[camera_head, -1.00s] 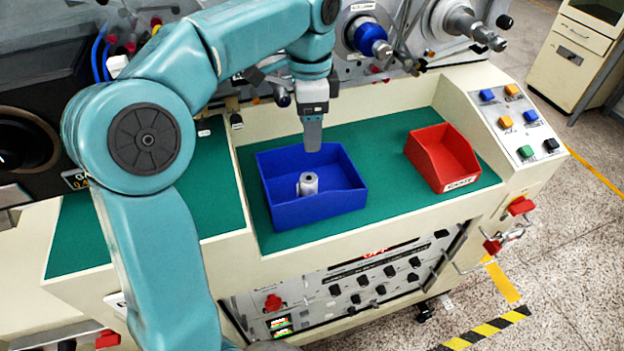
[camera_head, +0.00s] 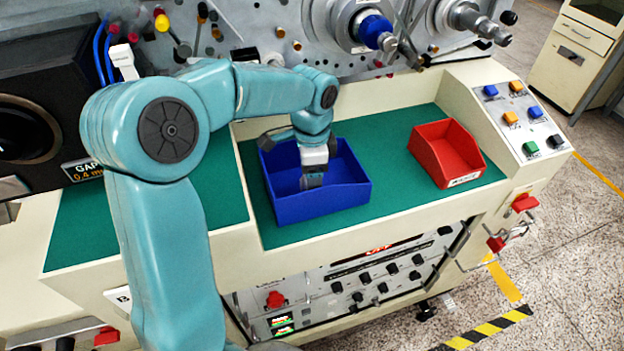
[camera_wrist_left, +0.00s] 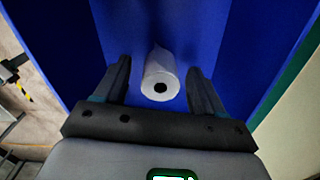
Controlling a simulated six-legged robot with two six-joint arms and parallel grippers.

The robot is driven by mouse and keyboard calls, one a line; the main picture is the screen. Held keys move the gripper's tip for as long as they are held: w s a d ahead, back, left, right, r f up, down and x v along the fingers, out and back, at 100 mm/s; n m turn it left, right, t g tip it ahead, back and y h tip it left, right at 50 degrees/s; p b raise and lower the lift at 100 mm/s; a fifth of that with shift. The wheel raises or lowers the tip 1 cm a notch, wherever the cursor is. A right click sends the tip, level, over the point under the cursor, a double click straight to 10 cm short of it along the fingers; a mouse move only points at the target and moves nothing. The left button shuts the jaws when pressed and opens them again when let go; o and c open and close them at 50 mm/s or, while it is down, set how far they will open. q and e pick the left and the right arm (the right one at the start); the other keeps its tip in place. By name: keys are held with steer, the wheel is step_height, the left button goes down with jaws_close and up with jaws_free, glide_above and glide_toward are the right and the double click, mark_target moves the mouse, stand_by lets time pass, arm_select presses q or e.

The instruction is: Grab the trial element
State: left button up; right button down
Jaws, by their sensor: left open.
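The trial element is a small white-grey cylinder with a dark hole in its end. In the left wrist view the trial element (camera_wrist_left: 160,76) lies in the blue bin, between the two fingers of my left gripper (camera_wrist_left: 162,85). The fingers are open, with a gap on each side of it. In the head view my left gripper (camera_head: 312,181) reaches down into the blue bin (camera_head: 345,200) and hides the element. My right gripper is not in view.
A red bin (camera_head: 445,155) stands to the right on the green mat (camera_head: 395,135). A button panel (camera_head: 520,118) is at the far right. A spindle with a blue part (camera_head: 373,30) juts out behind the bench. The blue bin's walls stand close around my gripper.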

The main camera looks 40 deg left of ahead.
arm_select(q)
steer(key=c, duration=1.1)
steer(key=shift+c, duration=0.2)
